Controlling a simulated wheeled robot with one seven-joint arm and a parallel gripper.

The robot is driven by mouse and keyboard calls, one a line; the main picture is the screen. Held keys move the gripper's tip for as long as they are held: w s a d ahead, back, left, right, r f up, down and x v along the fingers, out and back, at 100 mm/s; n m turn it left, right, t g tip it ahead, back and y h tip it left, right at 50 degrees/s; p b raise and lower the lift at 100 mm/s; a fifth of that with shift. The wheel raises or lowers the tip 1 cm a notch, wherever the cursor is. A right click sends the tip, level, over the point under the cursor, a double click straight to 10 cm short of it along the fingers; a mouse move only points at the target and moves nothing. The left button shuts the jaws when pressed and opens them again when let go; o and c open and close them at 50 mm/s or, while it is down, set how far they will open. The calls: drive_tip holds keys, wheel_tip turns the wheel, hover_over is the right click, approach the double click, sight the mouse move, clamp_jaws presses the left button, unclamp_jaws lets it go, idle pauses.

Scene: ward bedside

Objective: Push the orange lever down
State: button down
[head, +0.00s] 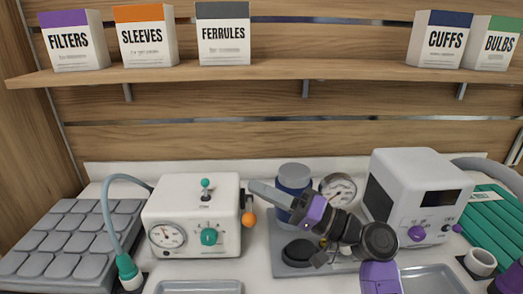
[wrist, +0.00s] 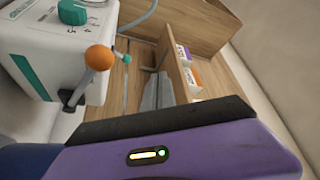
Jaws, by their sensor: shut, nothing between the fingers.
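My gripper (head: 254,185) is shut and empty. Its grey fingers point left, with the tips above and slightly right of the knob in the head view. They show apart from the knob in the wrist view (wrist: 158,80). The lever's exact angle is hard to tell.
A white device with a purple knob (head: 417,190) is at the right. A grey tray (head: 200,286) lies in front of the box. A shelf (head: 270,71) with labelled boxes runs above.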

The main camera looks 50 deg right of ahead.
wheel_tip(320, 180, up, 10)
drive_tip(key=shift+f, duration=0.2)
drive_tip(key=w+a+f+n+g+y, duration=0.2)
drive_tip(key=a, duration=0.5)
drive_tip(key=w+a+f+n+g+y, duration=0.1)
drive_tip(key=w+a+f, duration=0.1)
drive_tip(key=a, duration=0.6)
drive_tip(key=w+a+f+n+g+h, duration=0.1)
drive_tip(key=w+a+f+g+h, duration=0.2)
drive_tip(key=a+f+h, duration=0.5)
drive_tip(key=s+d+r+m+g+h, duration=0.3)
drive_tip(key=s+d+m+h, duration=0.6)
drive_tip(key=s+d+h, duration=0.3)
drive_tip(key=d+h, duration=0.2)
drive_tip(key=d, duration=0.1)
drive_tip(key=shift+s+d+m+g+h, duration=0.15)
drive_tip(key=shift+m+g+h, duration=0.15)
drive_tip(key=shift+h, duration=0.1)
